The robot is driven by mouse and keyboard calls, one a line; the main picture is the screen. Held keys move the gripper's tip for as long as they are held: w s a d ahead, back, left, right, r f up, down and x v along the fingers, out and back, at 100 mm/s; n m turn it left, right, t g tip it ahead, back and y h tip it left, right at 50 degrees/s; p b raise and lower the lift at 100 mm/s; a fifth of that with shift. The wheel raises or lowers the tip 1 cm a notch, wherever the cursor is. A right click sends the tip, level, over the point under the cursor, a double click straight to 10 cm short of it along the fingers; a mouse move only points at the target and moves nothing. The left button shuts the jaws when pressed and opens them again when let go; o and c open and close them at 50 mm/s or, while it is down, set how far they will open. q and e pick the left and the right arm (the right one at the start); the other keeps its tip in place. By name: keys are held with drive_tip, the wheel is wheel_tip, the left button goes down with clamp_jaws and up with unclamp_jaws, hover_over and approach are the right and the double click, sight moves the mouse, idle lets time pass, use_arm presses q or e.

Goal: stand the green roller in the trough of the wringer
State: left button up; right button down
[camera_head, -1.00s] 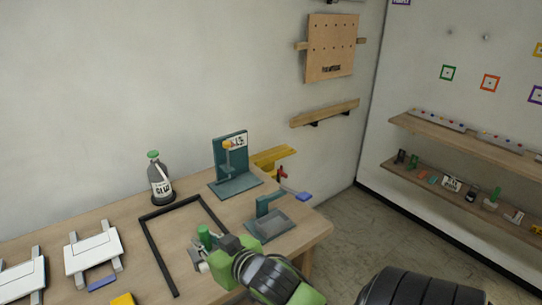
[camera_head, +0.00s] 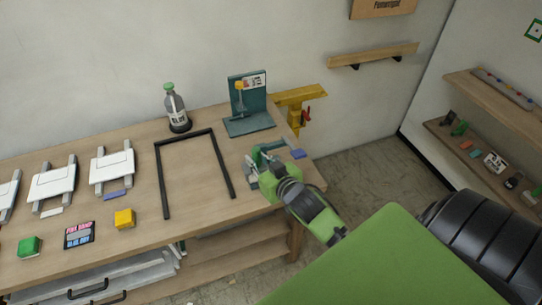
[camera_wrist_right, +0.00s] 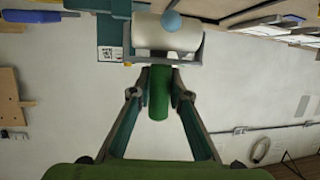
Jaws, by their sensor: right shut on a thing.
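The inside of the trough is hidden. My left gripper is not in view.
A black frame (camera_head: 165,185) lies left of my gripper. A yellow block (camera_head: 124,218) and a green block (camera_head: 29,247) lie near the front edge.

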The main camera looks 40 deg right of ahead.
drive_tip(key=w+d+f+b, duration=0.2)
drive_tip(key=f+b, duration=0.1)
drive_tip(key=w+d+f+b, duration=0.2)
drive_tip(key=d+f+b, duration=0.1)
drive_tip(key=f+b, duration=0.1)
drive_tip(key=w+d+f+b, duration=0.2)
drive_tip(key=f+b, duration=0.2)
drive_tip(key=shift+w+d+f, duration=0.2)
drive_tip(key=shift+d, duration=0.2)
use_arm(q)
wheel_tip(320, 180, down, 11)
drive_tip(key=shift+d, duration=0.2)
use_arm(e)
drive_tip(key=shift+r, duration=0.1)
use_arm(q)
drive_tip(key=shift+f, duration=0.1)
use_arm(e)
drive_tip(key=shift+f, duration=0.35)
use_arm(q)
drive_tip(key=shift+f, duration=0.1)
use_arm(e)
drive_tip(key=c, duration=1.9)
unclamp_jaws()
drive_tip(key=shift+f, duration=0.1)
